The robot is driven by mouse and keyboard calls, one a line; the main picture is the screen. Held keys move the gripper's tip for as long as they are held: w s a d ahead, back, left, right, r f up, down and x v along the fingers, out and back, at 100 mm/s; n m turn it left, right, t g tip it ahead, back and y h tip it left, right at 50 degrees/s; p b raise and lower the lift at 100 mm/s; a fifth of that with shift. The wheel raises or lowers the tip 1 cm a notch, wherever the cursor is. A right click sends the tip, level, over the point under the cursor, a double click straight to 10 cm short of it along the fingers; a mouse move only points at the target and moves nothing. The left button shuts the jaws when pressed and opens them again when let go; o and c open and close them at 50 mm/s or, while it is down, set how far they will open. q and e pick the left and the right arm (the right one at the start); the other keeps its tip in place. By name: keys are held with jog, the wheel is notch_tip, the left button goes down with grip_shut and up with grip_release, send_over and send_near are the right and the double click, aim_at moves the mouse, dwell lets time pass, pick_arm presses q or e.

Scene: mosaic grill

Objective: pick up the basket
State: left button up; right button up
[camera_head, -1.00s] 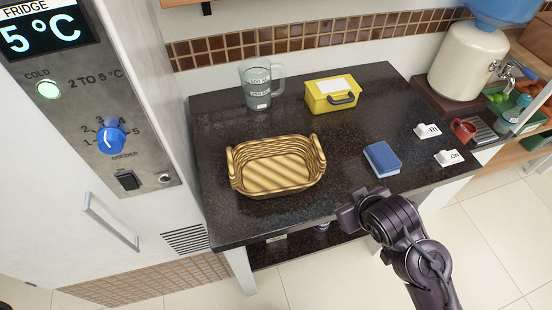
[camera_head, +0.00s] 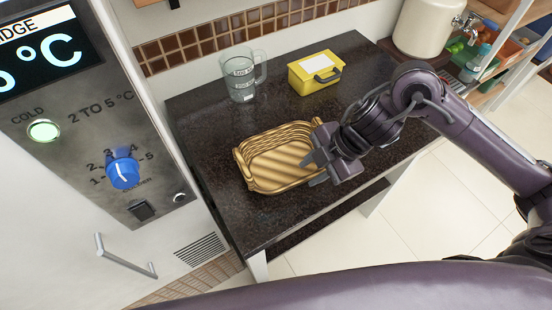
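A tan wicker basket (camera_head: 270,165) with a handle at each end sits on the dark countertop, and it looks empty. Its right end is partly hidden by my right gripper (camera_head: 318,160). That gripper reaches in from the right, with its fingers spread apart around the basket's right handle area. I cannot tell whether the fingers touch the basket. My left gripper is not in view.
A clear measuring jug (camera_head: 240,75) and a yellow box (camera_head: 316,73) stand behind the basket on the dark counter (camera_head: 205,115). A fridge with a blue dial (camera_head: 123,173) rises close on the left. A white dispenser (camera_head: 426,27) stands at the back right.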

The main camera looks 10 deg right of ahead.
aim_at(300, 180)
jog(key=x, duration=0.3)
jog(key=shift+d+f+p, duration=0.1)
jog(key=shift+d+p, duration=0.1)
jog(key=shift+p, duration=0.2)
jog(key=x, duration=0.3)
jog(key=shift+w+a+f, duration=0.15)
jog(key=shift+f, duration=0.15)
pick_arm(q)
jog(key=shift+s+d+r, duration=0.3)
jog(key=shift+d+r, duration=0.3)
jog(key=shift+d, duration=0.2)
pick_arm(e)
jog(key=shift+f, duration=0.2)
grip_shut()
